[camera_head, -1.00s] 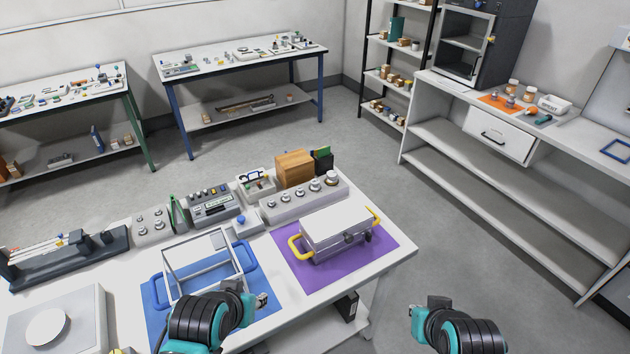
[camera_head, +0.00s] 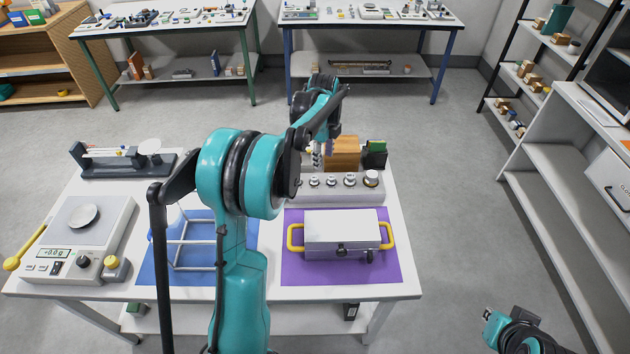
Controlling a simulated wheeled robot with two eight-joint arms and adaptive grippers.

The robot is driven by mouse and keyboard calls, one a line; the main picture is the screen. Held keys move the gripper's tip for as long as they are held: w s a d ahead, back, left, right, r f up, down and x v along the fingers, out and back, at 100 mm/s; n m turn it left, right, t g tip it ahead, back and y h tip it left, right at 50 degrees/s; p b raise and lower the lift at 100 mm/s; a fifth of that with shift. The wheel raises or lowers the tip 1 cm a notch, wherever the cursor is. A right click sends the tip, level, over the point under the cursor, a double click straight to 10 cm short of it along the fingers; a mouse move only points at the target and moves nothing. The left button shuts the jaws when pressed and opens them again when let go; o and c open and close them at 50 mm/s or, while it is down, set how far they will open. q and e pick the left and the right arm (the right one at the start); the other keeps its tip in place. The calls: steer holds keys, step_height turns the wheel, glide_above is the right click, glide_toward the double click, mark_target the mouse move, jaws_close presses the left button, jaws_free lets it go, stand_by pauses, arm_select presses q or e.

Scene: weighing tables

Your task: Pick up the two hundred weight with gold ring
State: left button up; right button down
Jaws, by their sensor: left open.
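A pale weight block (camera_head: 345,194) at the table's back holds a row of silver knobbed weights, among them a middle one (camera_head: 350,179) and a larger one (camera_head: 371,177) at the right end. No gold ring or marking is readable at this size, so I cannot tell which is the two hundred. My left gripper (camera_head: 316,160) is open and points down over the left end of this block. My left arm hides part of the block and the things left of it. My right gripper (camera_head: 489,315) is low at the right, off the table; its jaws are unclear.
A metal case with yellow handles (camera_head: 341,230) sits on a purple mat (camera_head: 300,273). A clear frame stands on a blue mat (camera_head: 158,265), partly behind my arm. A wooden box (camera_head: 342,152) stands behind the block. A scale (camera_head: 75,240) is at the left.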

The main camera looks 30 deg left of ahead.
mark_target(314, 178)
arm_select(q)
steer(key=w+a+f+m, duration=0.1)
steer(key=a+f+m, duration=0.1)
steer(key=f, duration=0.1)
steer(key=w+a+f+m+g, duration=0.1)
steer(key=a+f, duration=0.1)
steer(key=shift+w, duration=0.35)
steer(key=f, duration=0.2)
steer(key=shift+a+f+m, duration=0.25)
steer(key=shift+f+m, duration=0.05)
steer(key=shift+f, duration=0.05)
step_height(314, 178, down, 6)
steer(key=shift+s+a+r+b, duration=0.1)
steer(key=shift+r+b, duration=0.05)
steer(key=shift+b, duration=0.85)
steer(key=shift+r, duration=0.1)
jaws_close()
